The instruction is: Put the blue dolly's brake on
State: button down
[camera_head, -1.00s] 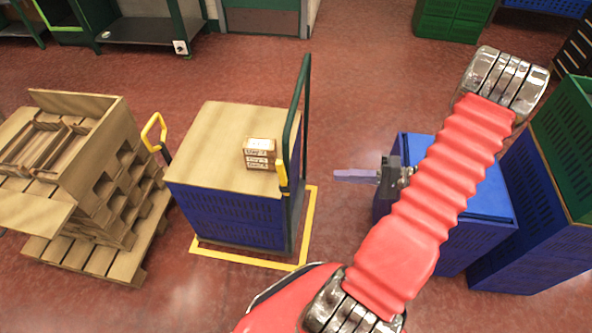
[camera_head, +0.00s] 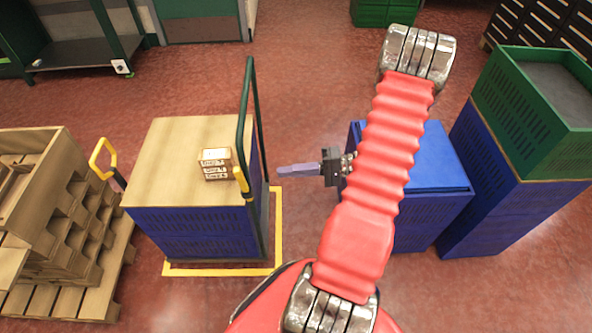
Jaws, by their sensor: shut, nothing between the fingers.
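The blue dolly (camera_head: 205,228) stands left of centre, with a tan board on top and a dark green upright handle frame (camera_head: 246,105) on its right side. A yellow lever (camera_head: 241,179) sits on that frame. I cannot tell whether it is the brake. My gripper (camera_head: 281,171) is shut and empty. It points left toward the handle frame, a short way to its right, and appears apart from it. The dolly's wheels are hidden.
Small cartons (camera_head: 215,164) lie on the dolly's board. A yellow floor outline (camera_head: 225,271) surrounds the dolly. Wooden pallets (camera_head: 60,225) and a yellow-handled jack (camera_head: 103,155) stand left. Blue crates (camera_head: 430,219) and a green crate (camera_head: 530,130) stand right. Red floor behind is open.

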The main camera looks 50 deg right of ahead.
aim_at(243, 176)
jog(key=x, duration=0.9)
jog(key=shift+w+a+f, duration=0.1)
jog(key=shift+w+a, duration=0.2)
jog(key=shift+d, duration=0.1)
